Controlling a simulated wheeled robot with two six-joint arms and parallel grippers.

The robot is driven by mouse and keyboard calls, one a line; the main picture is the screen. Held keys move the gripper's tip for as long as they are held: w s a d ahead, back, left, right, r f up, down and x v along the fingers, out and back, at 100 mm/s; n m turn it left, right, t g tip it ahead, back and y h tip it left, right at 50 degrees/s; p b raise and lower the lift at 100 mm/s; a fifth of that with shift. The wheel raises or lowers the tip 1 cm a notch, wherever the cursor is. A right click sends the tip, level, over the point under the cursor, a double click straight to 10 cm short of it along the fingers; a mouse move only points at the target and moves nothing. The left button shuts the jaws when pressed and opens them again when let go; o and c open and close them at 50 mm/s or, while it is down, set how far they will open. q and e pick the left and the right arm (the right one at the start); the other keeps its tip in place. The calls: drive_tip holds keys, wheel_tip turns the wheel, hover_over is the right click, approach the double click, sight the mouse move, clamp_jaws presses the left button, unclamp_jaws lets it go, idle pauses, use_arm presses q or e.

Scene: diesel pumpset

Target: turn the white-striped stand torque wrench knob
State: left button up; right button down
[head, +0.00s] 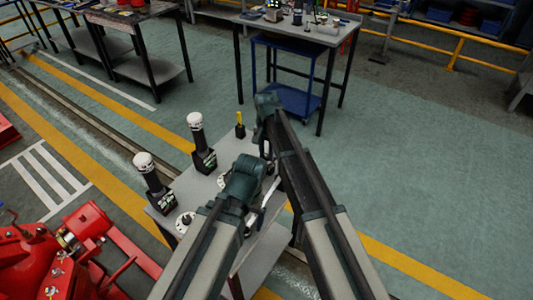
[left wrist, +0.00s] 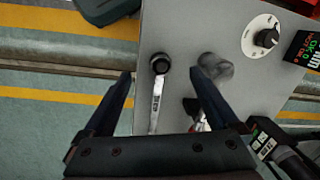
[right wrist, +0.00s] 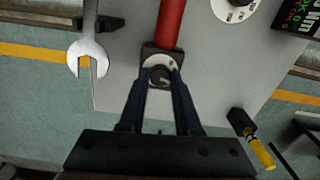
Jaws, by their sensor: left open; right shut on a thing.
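In the right wrist view my right gripper (right wrist: 160,84) is shut on a small round dark knob with a pale face (right wrist: 158,73). The knob sits at a black block at the end of a red cylinder (right wrist: 172,24). I cannot make out a white stripe there. My left gripper (left wrist: 160,78) is open above the grey table (left wrist: 182,25). A black round head with a silver shaft (left wrist: 157,100) lies beneath and between its fingers; nothing is held. In the head view my arms hide both fingertips and the gripped knob.
White-capped black cylinders stand in black holders, one nearer (head: 160,196) and one farther (head: 204,160). A dial (left wrist: 262,36) and a display (left wrist: 305,48) are beside my left gripper. A spanner (right wrist: 88,50) and a yellow-handled tool (right wrist: 258,150) flank my right gripper. Red machinery (head: 40,265) is at left.

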sight(267, 156)
idle(0.3)
drive_tip(key=c, duration=0.6)
unclamp_jaws()
use_arm(q)
wheel_tip(267, 156, up, 14)
drive_tip(key=p, duration=1.3)
drive_tip(key=shift+p, duration=0.4)
use_arm(e)
wheel_tip(267, 156, up, 14)
use_arm(q)
drive_tip(key=shift+f, duration=0.15)
use_arm(e)
drive_tip(key=shift+f, duration=0.1)
